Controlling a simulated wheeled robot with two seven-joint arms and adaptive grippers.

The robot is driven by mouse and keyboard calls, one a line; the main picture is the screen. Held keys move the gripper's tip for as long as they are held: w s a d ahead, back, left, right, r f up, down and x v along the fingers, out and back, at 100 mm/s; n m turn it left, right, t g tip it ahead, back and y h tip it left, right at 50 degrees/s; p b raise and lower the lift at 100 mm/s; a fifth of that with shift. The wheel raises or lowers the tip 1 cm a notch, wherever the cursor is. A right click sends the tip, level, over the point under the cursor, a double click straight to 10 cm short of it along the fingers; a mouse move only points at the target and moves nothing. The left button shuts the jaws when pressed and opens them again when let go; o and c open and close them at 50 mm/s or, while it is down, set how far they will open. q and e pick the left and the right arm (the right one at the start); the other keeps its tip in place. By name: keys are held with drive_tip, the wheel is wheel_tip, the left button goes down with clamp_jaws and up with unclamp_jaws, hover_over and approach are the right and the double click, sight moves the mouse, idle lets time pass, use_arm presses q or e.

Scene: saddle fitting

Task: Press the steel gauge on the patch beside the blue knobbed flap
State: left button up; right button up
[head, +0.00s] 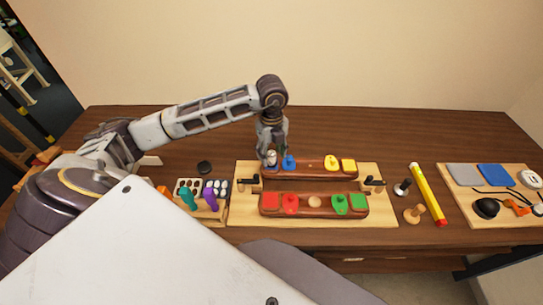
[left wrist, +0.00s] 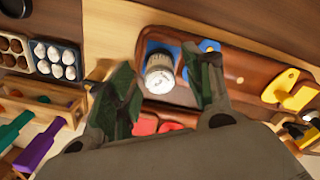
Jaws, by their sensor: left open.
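The steel gauge (left wrist: 160,74) is a short round silver cylinder with a pale dial on top. It stands upright at the left end of the rear brown saddle board (head: 312,172), next to the blue knobbed flap (head: 289,162). My left gripper (head: 271,152) points down over the gauge. In the left wrist view its two fingers (left wrist: 168,88) are open, one on each side of the gauge, with gaps visible. The blue flap (left wrist: 205,46) is partly hidden behind the right finger there. I cannot tell what surface lies directly under the gauge.
A front board (head: 314,206) carries red and green flaps. Yellow pieces (head: 340,164) lie at the rear board's right end. A tray (head: 203,187) with teal and purple tools is left. Stamps (head: 414,213) and a yellow tube (head: 428,194) lie right.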

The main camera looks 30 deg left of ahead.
use_arm(q)
wheel_tip(320, 180, up, 10)
drive_tip(key=shift+f, duration=0.2)
idle(0.3)
idle(0.5)
